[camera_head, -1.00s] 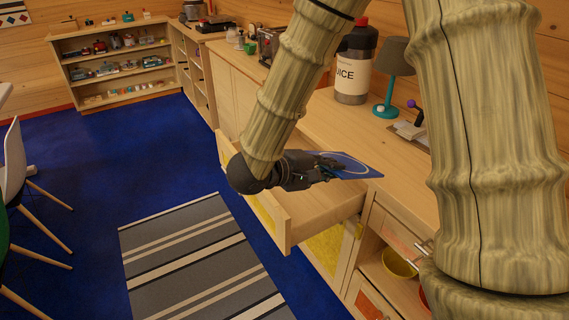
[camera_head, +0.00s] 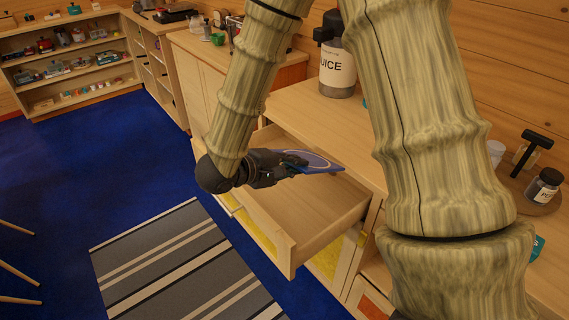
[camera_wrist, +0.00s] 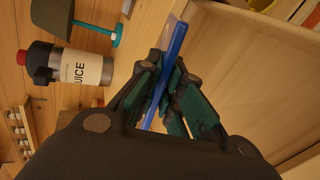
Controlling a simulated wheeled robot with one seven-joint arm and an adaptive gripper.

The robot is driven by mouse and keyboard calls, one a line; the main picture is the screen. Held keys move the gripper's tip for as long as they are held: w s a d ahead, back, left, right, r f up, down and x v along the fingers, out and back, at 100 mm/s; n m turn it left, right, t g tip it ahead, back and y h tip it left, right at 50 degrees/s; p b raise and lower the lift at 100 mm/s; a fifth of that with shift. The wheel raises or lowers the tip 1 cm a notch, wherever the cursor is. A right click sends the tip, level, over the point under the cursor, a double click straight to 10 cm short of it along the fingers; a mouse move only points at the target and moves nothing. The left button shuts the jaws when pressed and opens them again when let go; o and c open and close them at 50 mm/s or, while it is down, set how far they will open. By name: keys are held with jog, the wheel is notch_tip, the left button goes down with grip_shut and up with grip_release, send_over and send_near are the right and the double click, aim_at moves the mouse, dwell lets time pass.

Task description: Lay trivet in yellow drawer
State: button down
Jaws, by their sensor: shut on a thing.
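The trivet (camera_head: 318,163) is a thin blue square with a pale ring on it. My gripper (camera_head: 296,164) is shut on one edge of it and holds it tilted above the open drawer. In the wrist view the trivet (camera_wrist: 174,52) shows edge-on between the fingers of my gripper (camera_wrist: 166,92). The yellow drawer (camera_head: 262,219) is pulled out of the counter, with a bare wooden inside and a yellow front partly hidden. The part of the drawer floor in view is empty. My arm covers part of the counter behind.
A juice bottle (camera_head: 337,70) stands on the counter (camera_head: 305,104) behind the drawer. A round tray (camera_head: 532,196) with a jar (camera_head: 543,187) is at the right. A striped rug (camera_head: 185,262) lies on the blue floor. Shelves (camera_head: 70,65) stand far left.

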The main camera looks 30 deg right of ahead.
notch_tip(320, 180, down, 8)
jog(key=w+d+f, duration=0.1)
jog(key=w+d, duration=0.4)
jog(key=w, duration=0.6)
jog(key=shift+w+d+f, duration=0.15)
jog(key=shift+w+d, duration=0.15)
jog(key=shift+f+p, duration=0.35)
jog(key=shift+f, duration=0.25)
jog(key=c, duration=1.6)
grip_release()
jog(key=shift+r, duration=0.15)
jog(key=w+r+b+v, duration=0.1)
jog(key=v, duration=1.1)
jog(key=shift+s, duration=0.5)
